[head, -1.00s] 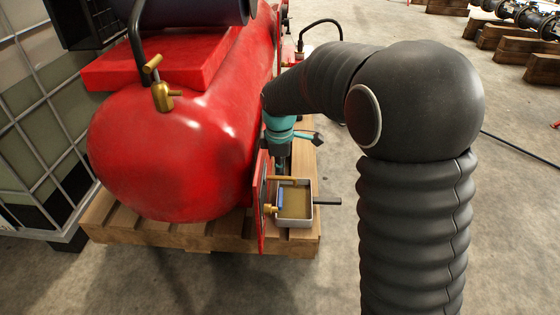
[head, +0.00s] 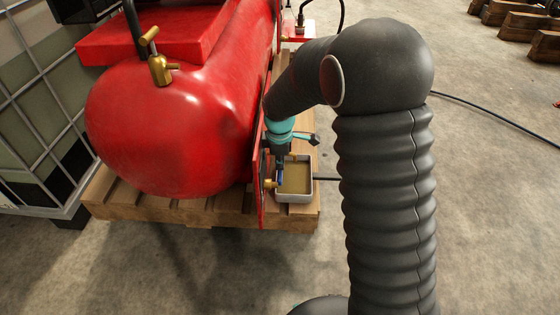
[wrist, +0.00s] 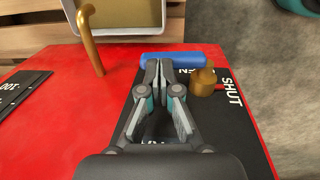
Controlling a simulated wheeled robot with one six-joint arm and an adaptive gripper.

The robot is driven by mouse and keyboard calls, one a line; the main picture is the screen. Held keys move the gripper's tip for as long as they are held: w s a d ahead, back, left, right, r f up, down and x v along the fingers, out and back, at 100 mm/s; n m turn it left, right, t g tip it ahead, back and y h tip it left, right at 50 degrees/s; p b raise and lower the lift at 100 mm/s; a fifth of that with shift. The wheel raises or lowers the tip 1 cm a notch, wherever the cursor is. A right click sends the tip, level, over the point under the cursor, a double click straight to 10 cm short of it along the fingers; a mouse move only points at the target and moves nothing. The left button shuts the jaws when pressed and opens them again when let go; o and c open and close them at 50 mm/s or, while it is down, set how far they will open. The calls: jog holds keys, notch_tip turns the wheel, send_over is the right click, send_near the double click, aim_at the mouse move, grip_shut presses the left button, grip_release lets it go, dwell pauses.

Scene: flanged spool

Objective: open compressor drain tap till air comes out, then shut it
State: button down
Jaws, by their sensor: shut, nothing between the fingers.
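The drain tap has a blue lever (wrist: 172,58) and a brass body (wrist: 203,82) on a black plate (wrist: 228,110) marked SHUT; other lettering is partly hidden. In the wrist view the lever lies crosswise along the plate's far edge. My gripper (wrist: 158,66) is shut and empty, its fingertips right at the lever's near side; I cannot tell if they touch. In the head view my gripper (head: 281,168) is above the brass fitting (head: 268,184). A bent brass pipe (wrist: 91,40) leads to a grey tray (head: 295,199) holding tan liquid. No flow or air is visible.
The red compressor tank (head: 170,130) stands left of my arm on a wooden pallet (head: 150,215). A red panel (wrist: 60,110) carries the tap. A brass valve (head: 160,68) sits on the tank.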

jog(key=shift+w+f+b, duration=0.2)
jog(key=shift+f+b, duration=0.2)
jog(key=shift+f, duration=0.5)
jog(key=shift+r+p, duration=0.4)
jog(key=shift+r, duration=0.15)
notch_tip(320, 180, up, 14)
jog(key=p, duration=0.1)
jog(key=shift+w, duration=0.15)
jog(key=s+d+r+m+t, duration=0.1)
jog(key=s+d+r+m, duration=0.1)
jog(key=s+d+m, duration=0.3)
jog(key=s+d+r+m+t, duration=0.2)
jog(key=s+d+m, duration=0.4)
jog(key=s, duration=0.8)
jog(key=s+d+r+m+t, duration=0.1)
jog(key=s+d+r+m, duration=0.3)
jog(key=s, duration=0.6)
jog(key=shift+d+r+m, duration=0.2)
jog(key=shift+d+m, duration=0.75)
jog(key=shift+m, duration=0.35)
